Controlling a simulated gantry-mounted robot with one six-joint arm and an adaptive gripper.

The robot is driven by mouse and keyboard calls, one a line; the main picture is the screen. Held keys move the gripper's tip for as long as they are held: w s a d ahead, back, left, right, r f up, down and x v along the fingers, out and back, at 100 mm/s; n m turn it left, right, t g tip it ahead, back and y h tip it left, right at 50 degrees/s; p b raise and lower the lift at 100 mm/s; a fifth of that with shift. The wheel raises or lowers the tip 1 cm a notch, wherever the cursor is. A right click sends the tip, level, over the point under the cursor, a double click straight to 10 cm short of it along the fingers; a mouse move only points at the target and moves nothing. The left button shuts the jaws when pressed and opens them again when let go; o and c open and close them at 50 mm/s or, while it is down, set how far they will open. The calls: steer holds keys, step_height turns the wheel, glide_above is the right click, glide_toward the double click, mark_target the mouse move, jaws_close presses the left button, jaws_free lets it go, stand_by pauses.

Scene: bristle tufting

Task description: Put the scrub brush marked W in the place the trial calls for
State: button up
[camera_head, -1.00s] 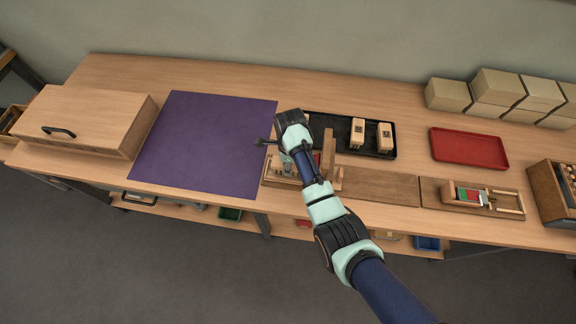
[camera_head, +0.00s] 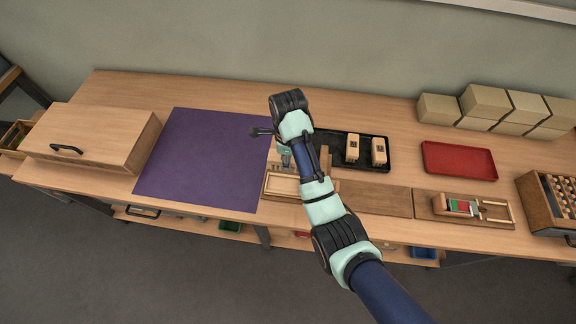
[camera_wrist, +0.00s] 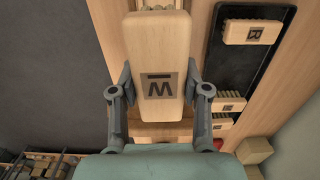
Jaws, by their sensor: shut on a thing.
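My gripper (camera_wrist: 158,88) is shut on a pale wooden brush block (camera_wrist: 155,45) in the wrist view, a finger at each side. In the head view my arm covers most of the gripper (camera_head: 287,160) and the brush. They are over the front left wooden fixture (camera_head: 278,187), whose upper part is hidden behind my arm.
The black tray (camera_head: 325,134) behind holds other brushes (camera_head: 353,148); one shows a letter like R (camera_wrist: 252,32) in the wrist view. A purple mat (camera_head: 205,160) lies clear at left, beside a wooden box (camera_head: 95,135). A red tray (camera_head: 458,160) is empty. Another fixture (camera_head: 463,208) holds coloured pieces.

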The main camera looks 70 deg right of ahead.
step_height(320, 180, up, 6)
steer(key=p, duration=0.4)
